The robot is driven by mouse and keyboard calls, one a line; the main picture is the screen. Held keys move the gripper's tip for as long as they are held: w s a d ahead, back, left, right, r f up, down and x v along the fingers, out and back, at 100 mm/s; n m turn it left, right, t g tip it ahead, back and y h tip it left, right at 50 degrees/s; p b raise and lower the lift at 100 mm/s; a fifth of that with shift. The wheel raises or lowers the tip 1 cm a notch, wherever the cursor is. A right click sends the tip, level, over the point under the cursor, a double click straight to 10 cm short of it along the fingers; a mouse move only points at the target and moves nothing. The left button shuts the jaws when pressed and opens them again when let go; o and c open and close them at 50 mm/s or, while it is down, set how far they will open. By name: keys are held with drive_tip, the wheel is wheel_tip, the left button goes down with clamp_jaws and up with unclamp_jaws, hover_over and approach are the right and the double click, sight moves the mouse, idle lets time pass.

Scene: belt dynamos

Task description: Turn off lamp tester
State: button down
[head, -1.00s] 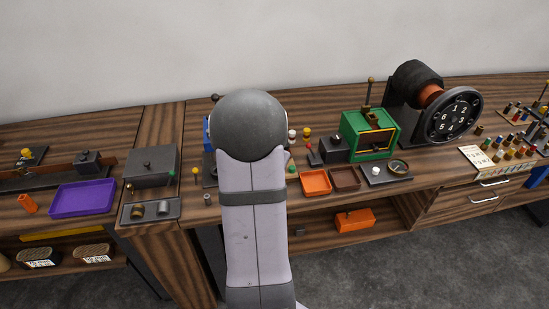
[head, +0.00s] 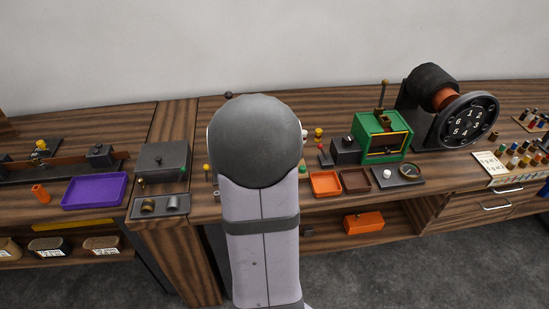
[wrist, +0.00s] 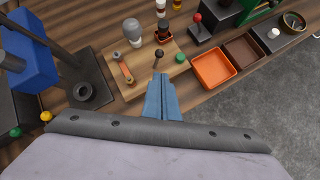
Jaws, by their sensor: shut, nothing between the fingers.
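In the wrist view, the lamp tester appears to be the light wooden board (wrist: 178,71) carrying a grey bulb (wrist: 132,32), a copper-coloured cylinder (wrist: 123,69) and a thin lever with a dark ball knob (wrist: 158,54). The bulb looks dull, with no visible glow. My gripper (wrist: 158,78) has blue fingers that are shut and empty. Its tips are close to the lever, at the board's near side; I cannot tell whether they touch it. In the head view, my own arm hides the board and my gripper.
An orange tray (wrist: 212,68) and a brown tray (wrist: 241,50) lie right of the board. A blue block (wrist: 28,55) and a dark ring-shaped part (wrist: 83,92) stand left. A green-framed machine (head: 384,135) and a numbered wheel (head: 468,122) stand further right.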

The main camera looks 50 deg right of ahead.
drive_tip(key=p+v, duration=0.2)
drive_tip(key=v, duration=0.5)
drive_tip(key=shift+s+r, duration=0.25)
drive_tip(key=shift+r, duration=0.05)
